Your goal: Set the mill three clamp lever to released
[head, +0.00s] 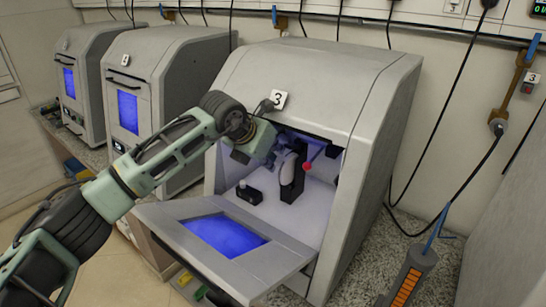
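Mill three (375,85) is the nearest grey machine, with a "3" label (278,99) on its hood. Its front door (160,215), with a blue-lit window, is folded down and open. Inside, a dark clamp (292,190) stands on the pale floor, with a pale rounded part at its upper left. The clamp lever ends in a red knob (307,166), at the clamp's upper right. My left gripper (268,152) reaches into the upper opening, left of the knob and apart from it. Its fingers are small and dark, so their opening is unclear. My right gripper is out of view.
A small dark block (249,193) sits on the chamber floor, left of the clamp. Mills two (170,70) and one (90,50) stand to the left with doors shut. A grey holder with an orange strip (407,286) stands at lower right. Cables hang along the wall.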

